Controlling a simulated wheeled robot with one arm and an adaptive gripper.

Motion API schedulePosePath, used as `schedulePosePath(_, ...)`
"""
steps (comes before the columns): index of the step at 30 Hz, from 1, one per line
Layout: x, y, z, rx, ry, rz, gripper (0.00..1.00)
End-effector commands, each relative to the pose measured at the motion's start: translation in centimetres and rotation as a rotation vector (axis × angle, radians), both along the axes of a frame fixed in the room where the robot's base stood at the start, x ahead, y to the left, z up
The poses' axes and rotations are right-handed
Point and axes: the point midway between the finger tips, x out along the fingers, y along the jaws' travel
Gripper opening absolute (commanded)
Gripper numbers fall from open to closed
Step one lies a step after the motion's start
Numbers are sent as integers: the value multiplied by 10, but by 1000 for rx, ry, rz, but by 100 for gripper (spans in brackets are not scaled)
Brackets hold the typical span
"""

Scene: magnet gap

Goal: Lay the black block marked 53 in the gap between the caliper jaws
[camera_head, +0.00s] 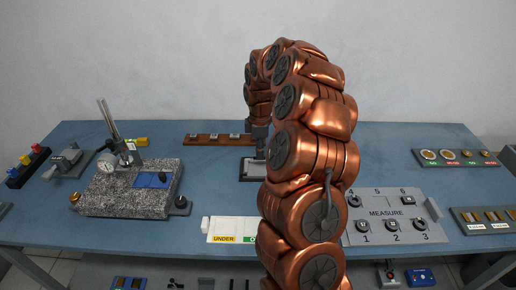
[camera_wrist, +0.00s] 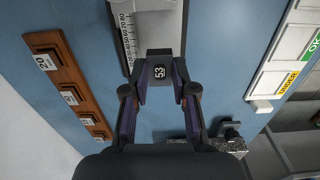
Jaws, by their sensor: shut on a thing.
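The black block marked 53 (camera_wrist: 159,68) is held between the fingertips of my gripper (camera_wrist: 160,88), which is shut on it. Its number faces the wrist camera. The caliper (camera_wrist: 129,45), a grey piece with a scale, lies beyond the block at the top of the wrist view, and the block covers part of it. I cannot tell whether the block touches the caliper or hangs above it. In the head view the grey caliper (camera_head: 249,168) lies mid-table, partly behind my arm. The block and fingertips are not clear there.
A wooden rack (camera_head: 188,140) with numbered blocks stands behind; it also shows in the wrist view (camera_wrist: 80,90). A granite stand (camera_head: 125,195) with a dial gauge is left. An UNDER/OK tray (camera_head: 225,224) and a MEASURE panel (camera_head: 390,232) lie in front.

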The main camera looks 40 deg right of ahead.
Motion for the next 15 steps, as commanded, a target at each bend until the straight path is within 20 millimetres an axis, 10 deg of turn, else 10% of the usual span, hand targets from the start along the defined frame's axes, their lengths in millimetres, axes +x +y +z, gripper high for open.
schedulePosePath(15, -1, -1, -14, 1, 1, 1, 0)
